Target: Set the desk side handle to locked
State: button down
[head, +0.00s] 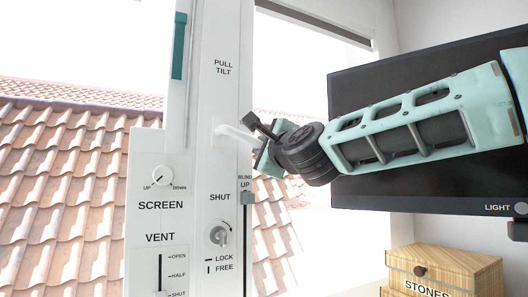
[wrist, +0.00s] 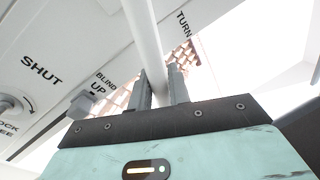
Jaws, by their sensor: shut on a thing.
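A white lever handle (head: 230,132) projects from the white window frame (head: 222,95), below the words PULL TILT. It points to the right and slightly down in the head view. My gripper (head: 254,136) is at its outer end. In the wrist view, the white bar of the handle (wrist: 143,35) runs down between the two grey fingers of my gripper (wrist: 160,88), which are shut on it. The bar's tip is hidden behind the gripper. The word TURN is printed near the bar in the wrist view.
Below the handle are a round key knob (head: 218,235) marked SHUT, LOCK and FREE, and a BLIND slider (head: 247,198). A SCREEN dial (head: 162,175) and a VENT slider (head: 160,270) are at left. A dark monitor (head: 370,90) stands behind my arm, above a wooden drawer box (head: 485,270).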

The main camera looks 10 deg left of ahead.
aim_at(220, 175)
jog(key=f+m+b, duration=0.1)
jog(key=m, duration=0.1)
jog(key=a+f+m+h+b, duration=0.1)
jog(key=s+f+m+b, duration=0.1)
jog(key=m, duration=0.1)
jog(key=shift+a+f+m, duration=0.3)
jog(key=shift+a+f, duration=0.1)
jog(key=a+m, duration=0.1)
jog(key=s+f+m+b, duration=0.1)
jog(key=m, duration=0.1)
jog(key=s+a+f+m+h+b, duration=0.1)
jog(key=m, duration=0.1)
jog(key=shift+a+f, duration=0.1)
jog(key=shift+a, duration=0.2)
jog(key=m, duration=0.1)
jog(key=s+a+m+b, duration=0.1)
jog(key=shift+a+f+m+h, duration=0.3)
jog(key=shift+h, duration=0.1)
jog(key=shift+s+a+m+g+b, duration=0.5)
jog(key=shift+a+m, duration=0.35)
jog(key=shift+m, duration=0.45)
jog(key=shift+s, duration=0.15)
jog(key=c, duration=1.4)
grip_release()
jog(key=shift+o, duration=0.2)
